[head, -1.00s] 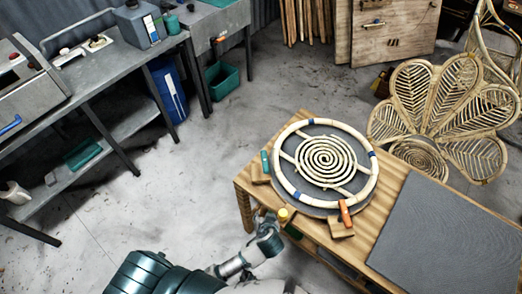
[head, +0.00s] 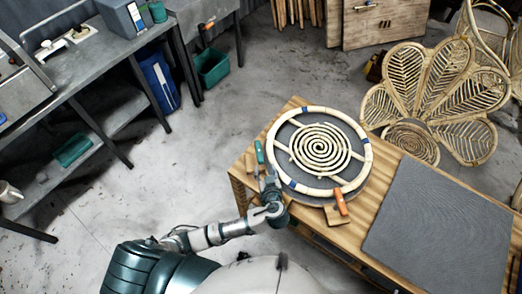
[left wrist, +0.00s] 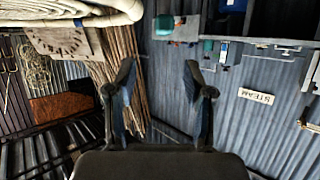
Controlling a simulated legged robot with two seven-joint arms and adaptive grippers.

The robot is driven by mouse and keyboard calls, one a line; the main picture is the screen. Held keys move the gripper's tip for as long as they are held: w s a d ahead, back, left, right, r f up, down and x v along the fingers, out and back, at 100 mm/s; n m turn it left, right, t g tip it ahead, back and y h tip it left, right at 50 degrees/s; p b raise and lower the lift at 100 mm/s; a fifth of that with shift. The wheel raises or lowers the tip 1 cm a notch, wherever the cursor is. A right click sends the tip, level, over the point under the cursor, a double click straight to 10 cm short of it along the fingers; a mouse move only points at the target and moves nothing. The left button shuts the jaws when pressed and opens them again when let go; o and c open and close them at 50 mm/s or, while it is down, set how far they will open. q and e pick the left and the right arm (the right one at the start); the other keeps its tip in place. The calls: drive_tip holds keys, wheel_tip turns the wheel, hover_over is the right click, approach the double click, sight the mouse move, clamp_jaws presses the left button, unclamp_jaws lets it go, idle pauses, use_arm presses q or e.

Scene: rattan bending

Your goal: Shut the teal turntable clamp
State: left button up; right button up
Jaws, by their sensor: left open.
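The teal turntable clamp (head: 259,152) stands upright at the left edge of the round turntable, beside the pale ring (head: 276,132). My left gripper (head: 265,178) is at the near left of the turntable, just below the clamp in the head view. I cannot tell whether it touches the clamp. In the left wrist view the left gripper (left wrist: 159,80) is open with nothing between its fingers, and part of the rattan ring (left wrist: 85,18) shows at top left. The teal clamp is not visible there. My right gripper is not in view.
An orange clamp (head: 341,202) sits at the turntable's near right edge. A rattan spiral (head: 320,150) lies inside the ring. A grey mat (head: 440,220) covers the right of the wooden table (head: 393,160). A petal-backed rattan chair (head: 440,95) stands behind. Open floor lies left.

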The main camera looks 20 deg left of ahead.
sight(259, 152)
use_arm(q)
drive_tip(key=x, duration=1.1)
drive_tip(key=shift+a+f, duration=0.2)
drive_tip(key=shift+a, duration=0.15)
drive_tip(key=shift+w+d+f, duration=0.1)
drive_tip(key=shift+w+f, duration=0.15)
drive_tip(key=shift+w, duration=0.35)
